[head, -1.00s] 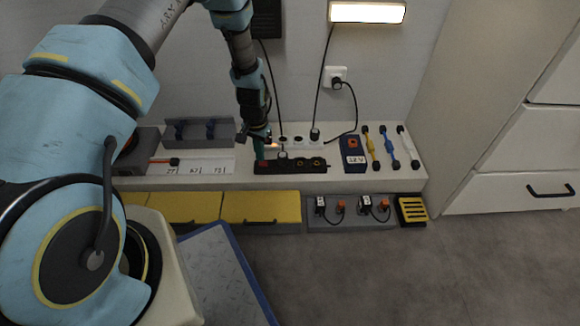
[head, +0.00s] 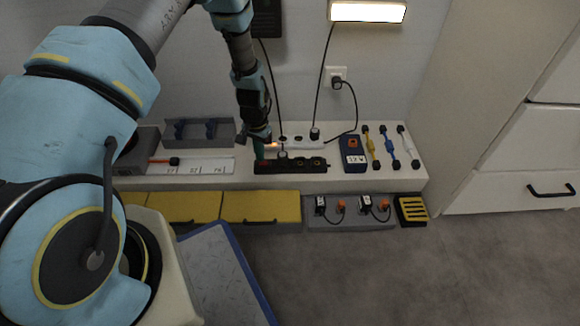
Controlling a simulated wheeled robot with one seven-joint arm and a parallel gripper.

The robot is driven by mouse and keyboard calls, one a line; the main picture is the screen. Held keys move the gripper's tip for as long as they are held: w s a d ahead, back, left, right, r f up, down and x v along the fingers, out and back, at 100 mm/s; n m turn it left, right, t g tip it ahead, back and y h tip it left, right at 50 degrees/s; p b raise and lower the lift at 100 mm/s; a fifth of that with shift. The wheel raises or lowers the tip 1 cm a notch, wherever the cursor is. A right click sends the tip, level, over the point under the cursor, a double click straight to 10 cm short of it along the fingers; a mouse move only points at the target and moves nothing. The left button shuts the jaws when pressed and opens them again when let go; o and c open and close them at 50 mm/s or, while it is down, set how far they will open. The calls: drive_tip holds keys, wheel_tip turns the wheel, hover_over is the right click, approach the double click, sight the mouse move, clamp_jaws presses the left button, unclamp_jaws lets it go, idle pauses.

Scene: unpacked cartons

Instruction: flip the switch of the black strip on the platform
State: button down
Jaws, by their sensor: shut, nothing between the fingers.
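The black strip (head: 308,166) lies on the white platform (head: 330,184), with several sockets along it and a plug in one near its left part. My gripper (head: 259,158) is shut and empty, pointing down at the strip's left end. Its tips are at or just above that end; I cannot tell whether they touch. The strip's switch is hidden or too small to make out there. A white strip (head: 306,142) lies behind the black one, with a plug in it and an orange glow at its left end beside my gripper.
A grey rack (head: 198,132) and a white scale board (head: 200,165) are left. Yellow drawers (head: 262,206) and a grey box (head: 340,211) with plugs are in front. Cords hang behind.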

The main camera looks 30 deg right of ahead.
drive_tip(key=shift+f+b, duration=0.3)
drive_tip(key=shift+f, duration=0.3)
drive_tip(key=shift+r, duration=0.15)
wheel_tip(320, 180, up, 7)
drive_tip(key=p, duration=0.6)
idle(0.4)
idle(0.3)
